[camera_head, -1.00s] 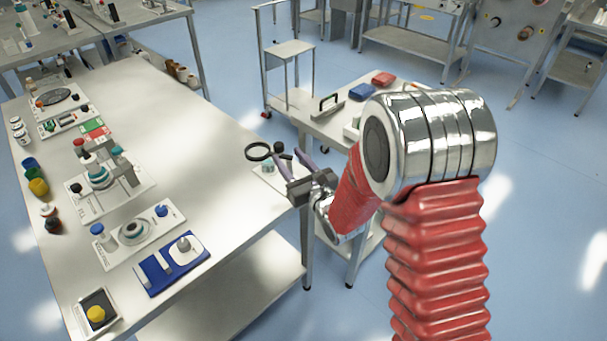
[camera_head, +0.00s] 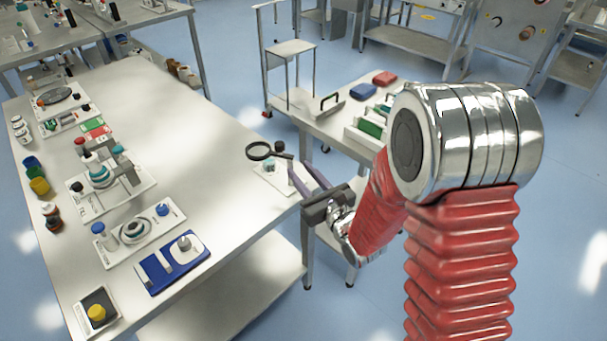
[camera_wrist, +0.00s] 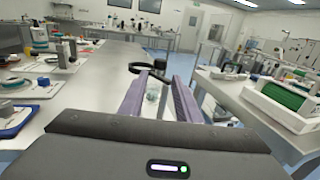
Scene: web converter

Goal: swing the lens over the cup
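The lens (camera_head: 260,151) is a black ring on a short arm with a dark knob (camera_head: 279,147), on a small white stand (camera_head: 272,180) near the table's right edge. In the wrist view the lens (camera_wrist: 148,69) lies level, just beyond my fingertips. A small pale teal cup (camera_wrist: 153,95) shows below and between my fingers; whether the lens is directly above it I cannot tell.
The long table (camera_head: 215,150) holds several devices along its left side, including a blue tray (camera_head: 172,265). The middle of the long table is clear.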

